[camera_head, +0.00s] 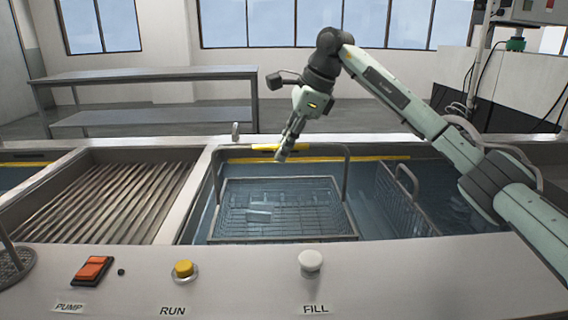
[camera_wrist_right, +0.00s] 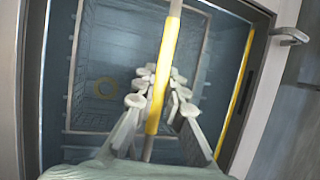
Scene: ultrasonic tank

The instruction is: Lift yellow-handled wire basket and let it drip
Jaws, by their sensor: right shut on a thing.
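The wire basket (camera_head: 300,232) sits within the opening of the blue tank, its tall handle arching above it. The yellow grip (camera_head: 262,147) is at the top of that handle. My right gripper (camera_head: 282,155) reaches down from above and is shut on the yellow grip. In the right wrist view, the gripper's fingers (camera_wrist_right: 158,98) lie on both sides of the yellow grip (camera_wrist_right: 167,60), with the basket below. I cannot tell how far the basket is clear of the water. My left gripper is not in view.
A second wire basket (camera_head: 388,200) with a grey handle is at the tank's right. A ribbed draining bay (camera_head: 110,200) lies left of the tank. The front panel carries an orange switch (camera_head: 93,269), a yellow button (camera_head: 184,268) and a white knob (camera_head: 310,261).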

